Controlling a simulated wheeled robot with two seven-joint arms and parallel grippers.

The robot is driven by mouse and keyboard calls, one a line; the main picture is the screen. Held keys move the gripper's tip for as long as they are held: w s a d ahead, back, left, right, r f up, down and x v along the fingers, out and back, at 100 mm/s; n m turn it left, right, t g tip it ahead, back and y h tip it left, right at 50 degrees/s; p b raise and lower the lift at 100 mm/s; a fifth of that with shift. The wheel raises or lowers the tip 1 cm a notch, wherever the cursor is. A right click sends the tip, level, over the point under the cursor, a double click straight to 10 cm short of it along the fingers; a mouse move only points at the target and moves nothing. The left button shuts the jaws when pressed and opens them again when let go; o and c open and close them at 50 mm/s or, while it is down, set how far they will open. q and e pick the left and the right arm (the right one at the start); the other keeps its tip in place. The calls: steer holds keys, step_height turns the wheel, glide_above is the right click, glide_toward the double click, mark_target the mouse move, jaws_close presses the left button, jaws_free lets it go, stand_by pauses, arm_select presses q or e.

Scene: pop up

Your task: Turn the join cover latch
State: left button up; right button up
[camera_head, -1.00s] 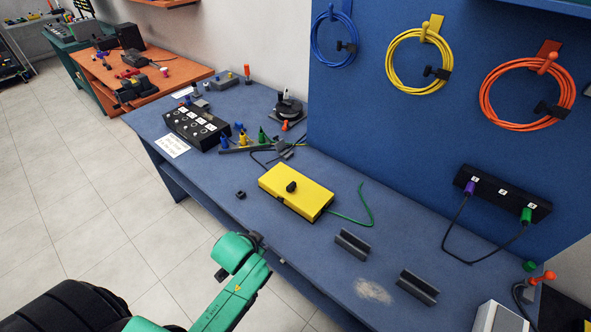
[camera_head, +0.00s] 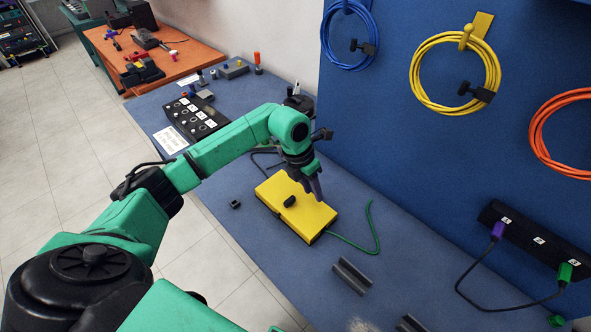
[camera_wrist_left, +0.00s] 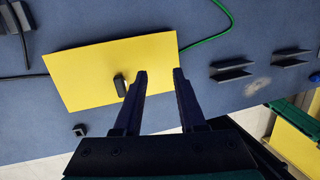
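The yellow box (camera_head: 305,221) lies on the blue workbench, with a small black latch (camera_head: 289,201) on its top. My left gripper (camera_head: 314,190) points down over the box, to the right of the latch in the head view. In the left wrist view the gripper (camera_wrist_left: 160,72) is open and empty, its two dark fingers apart over the yellow box (camera_wrist_left: 85,62). There the latch (camera_wrist_left: 120,85) shows just left of the left finger, not between the fingers. Whether the fingertips touch the box cannot be told. My right gripper is not in view.
A green cable (camera_head: 371,240) runs from the box's right side. A small black block (camera_head: 235,204) lies left of it, and dark grey holders (camera_head: 351,276) stand in front. A black switch panel (camera_head: 199,117) sits farther back. Coiled cables hang on the blue wall panel (camera_head: 420,150).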

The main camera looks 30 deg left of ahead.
mark_target(290, 199)
arm_select(q)
steer(key=a+y, duration=0.1)
steer(key=a, duration=0.2)
steer(key=a+y, duration=0.1)
steer(key=a, duration=0.2)
steer(key=shift+s+r+n+g, duration=0.1)
steer(key=shift+r+n+g, duration=0.1)
steer(key=shift+n+g, duration=0.15)
steer(key=shift+a+y, duration=0.4)
step_height(290, 199, down, 8)
steer(key=b, duration=0.6)
steer(key=shift+d+f, duration=0.1)
steer(key=shift+d, duration=0.05)
jaws_close()
steer(key=shift+r+m, duration=0.2)
steer(key=shift+m, duration=0.75)
steer(key=m, duration=0.5)
steer(key=shift+m, duration=0.4)
steer(key=m, duration=1)
steer(key=shift+o, duration=1.2)
jaws_free()
